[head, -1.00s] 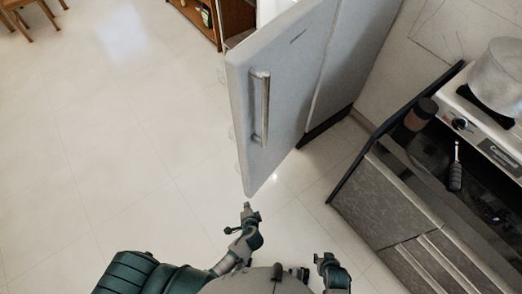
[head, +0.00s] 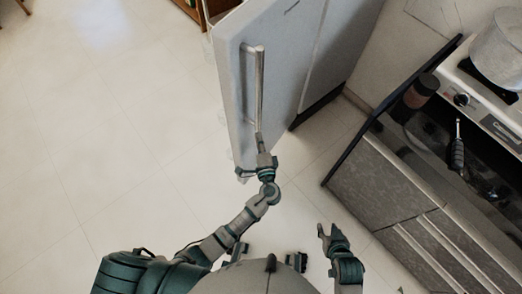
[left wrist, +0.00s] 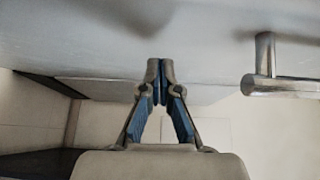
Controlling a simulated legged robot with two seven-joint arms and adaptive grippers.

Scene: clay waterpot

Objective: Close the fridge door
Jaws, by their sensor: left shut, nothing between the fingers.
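The fridge door (head: 285,70) is a grey panel that stands open, angled out from the fridge body (head: 335,55). Its long metal handle (head: 260,85) is upright on the face turned to me. My left gripper (head: 261,140) is shut and empty at the lower end of the handle in the head view. In the left wrist view its fingertips (left wrist: 158,70) are together in front of the door surface (left wrist: 120,35), with the handle (left wrist: 265,75) to their right. I cannot tell whether they touch the door. My right gripper (head: 328,235) is low, apart from the door; its finger opening is unclear.
A counter (head: 385,180) with a stove (head: 490,85) and a pot (head: 500,50) stands on the right. A dark jar (head: 418,92) is on it. Wide pale floor (head: 110,130) is clear on the left. A wooden shelf (head: 195,8) is behind the door.

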